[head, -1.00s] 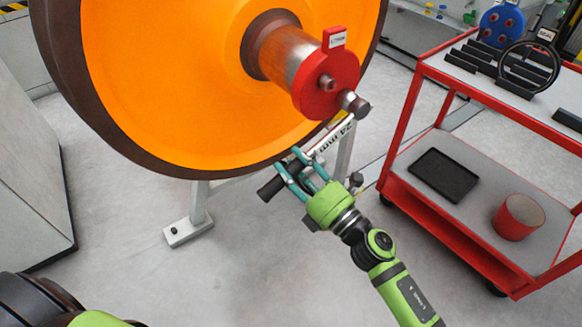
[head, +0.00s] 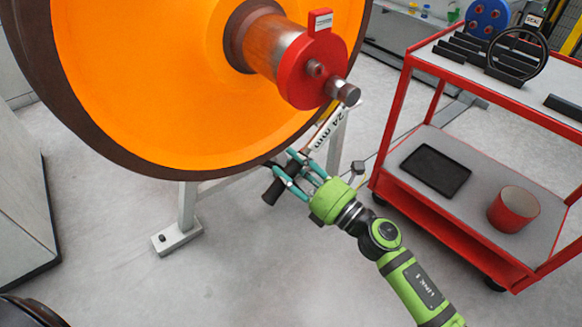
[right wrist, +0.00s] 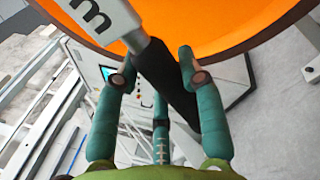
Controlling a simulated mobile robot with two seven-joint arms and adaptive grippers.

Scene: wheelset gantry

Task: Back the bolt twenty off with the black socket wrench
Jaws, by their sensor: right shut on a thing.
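The black socket wrench has a dark handle (head: 274,190), a pale shaft (head: 325,130) marked "24 mm" and a metal socket end (head: 342,91). The socket end is at the lower right of the red axle cap (head: 305,80); it hides whatever bolt is under it. Another bolt head (head: 315,68) shows bare mid-cap. My right gripper (head: 288,174) is shut on the wrench near its handle, below the cap. In the right wrist view the dark handle (right wrist: 165,80) lies between the teal fingers. No number twenty can be read. My left gripper is not in view.
The cap sits on the axle of a big orange wheel (head: 170,80) with a dark rim, close above my right gripper. A grey stand foot (head: 178,238) is on the floor. A red trolley (head: 440,225) with a tray and red pot stands at the right.

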